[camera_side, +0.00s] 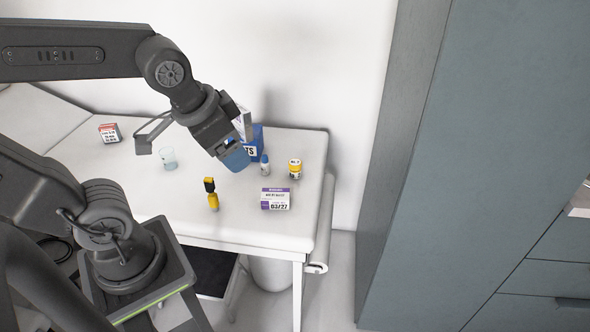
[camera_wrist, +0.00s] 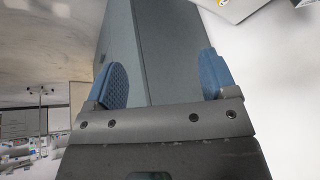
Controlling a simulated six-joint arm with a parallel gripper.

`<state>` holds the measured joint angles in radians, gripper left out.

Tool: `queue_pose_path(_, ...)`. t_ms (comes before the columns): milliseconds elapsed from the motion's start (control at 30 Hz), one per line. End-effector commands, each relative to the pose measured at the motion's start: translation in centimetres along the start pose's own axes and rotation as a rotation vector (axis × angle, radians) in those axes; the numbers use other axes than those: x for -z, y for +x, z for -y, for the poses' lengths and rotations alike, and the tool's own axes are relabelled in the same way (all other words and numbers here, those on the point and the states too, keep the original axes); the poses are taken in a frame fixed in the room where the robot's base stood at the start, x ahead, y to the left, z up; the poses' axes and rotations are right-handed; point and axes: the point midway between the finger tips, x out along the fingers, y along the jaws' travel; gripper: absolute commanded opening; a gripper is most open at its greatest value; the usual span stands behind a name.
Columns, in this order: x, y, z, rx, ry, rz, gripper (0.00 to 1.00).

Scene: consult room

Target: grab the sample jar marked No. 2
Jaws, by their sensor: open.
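The sample jar (camera_side: 295,169) is a small yellow jar with a dark-marked white label, upright on the white couch near its right end. Its label is too small to read surely. My gripper (camera_side: 237,158) is above the couch, left of the jar in the side view and apart from it. In the wrist view, the two blue fingers of my gripper (camera_wrist: 164,78) are spread wide with nothing between them.
A small blue-capped bottle (camera_side: 264,165) stands just left of the jar. A purple-and-white box (camera_side: 275,199) lies in front. A blue box (camera_side: 257,140) is behind my gripper.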

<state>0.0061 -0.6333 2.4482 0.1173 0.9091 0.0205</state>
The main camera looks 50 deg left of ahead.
Motion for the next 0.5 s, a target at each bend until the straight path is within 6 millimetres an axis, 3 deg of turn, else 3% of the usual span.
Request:
queue_pose_path(267, 3.3, 6.7, 4.9, 0.251, 0.388, 0.265, 0.79)
queue_pose_path(500, 6.2, 13.8, 8.9, 0.431, 0.778, 0.475, 0.79)
